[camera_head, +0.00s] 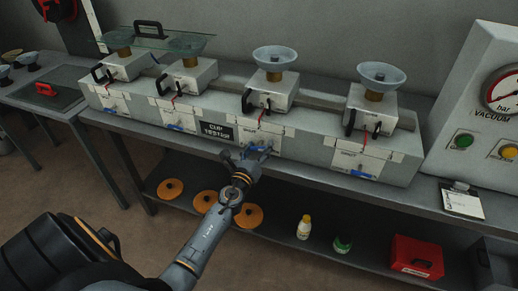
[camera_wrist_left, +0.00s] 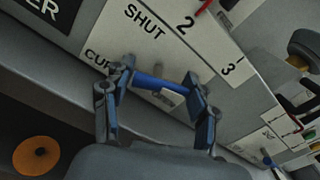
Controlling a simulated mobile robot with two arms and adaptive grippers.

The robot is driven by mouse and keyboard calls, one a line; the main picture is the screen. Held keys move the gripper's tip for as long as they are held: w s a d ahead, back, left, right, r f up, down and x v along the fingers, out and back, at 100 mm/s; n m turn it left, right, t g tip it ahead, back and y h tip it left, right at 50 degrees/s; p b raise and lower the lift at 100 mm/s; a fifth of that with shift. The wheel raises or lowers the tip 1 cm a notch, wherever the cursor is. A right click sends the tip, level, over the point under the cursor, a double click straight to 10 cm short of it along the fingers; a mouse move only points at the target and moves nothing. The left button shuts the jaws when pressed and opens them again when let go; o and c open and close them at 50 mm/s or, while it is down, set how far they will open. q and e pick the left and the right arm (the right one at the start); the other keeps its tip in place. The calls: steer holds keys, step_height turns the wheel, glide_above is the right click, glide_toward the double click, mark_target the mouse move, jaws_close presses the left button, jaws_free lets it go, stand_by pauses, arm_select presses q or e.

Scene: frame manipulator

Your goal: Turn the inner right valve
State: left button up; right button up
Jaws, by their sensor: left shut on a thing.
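The inner right valve (camera_head: 261,147) is on the front of the long grey bench unit, below the third cup station. In the left wrist view its blue handle (camera_wrist_left: 160,85) spans the space between my two fingertips. A white label plate (camera_wrist_left: 176,36) with "SHUT", 2 and 3 is just above it. My left gripper (camera_head: 246,158) reaches up to the front face and is shut on the handle by its ends. The gripper partly hides the valve in the head view. My right gripper is not in view.
The outer right valve (camera_head: 362,173) is farther right on the same face. A "CUP TESTER" sign (camera_head: 216,131) is just left of my gripper. Orange discs (camera_head: 249,216), bottles and a red box (camera_head: 416,256) are on the lower shelf. A gauge panel (camera_head: 483,105) stands at right.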

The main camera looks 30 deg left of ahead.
arm_select(q)
steer(key=n, duration=0.3)
steer(key=shift+n+b, duration=0.3)
steer(key=shift+n, duration=0.1)
steer(key=n, duration=0.3)
steer(key=shift+a+n, duration=0.1)
steer(key=shift+n, duration=0.2)
steer(key=n, duration=0.5)
steer(key=shift+a+n+b, duration=0.1)
steer(key=shift+n+b, duration=0.2)
steer(key=shift+b, duration=0.1)
steer(key=shift+n, duration=0.3)
steer(key=o, duration=1.1)
steer(key=shift+o, duration=0.2)
steer(key=shift+s, duration=0.1)
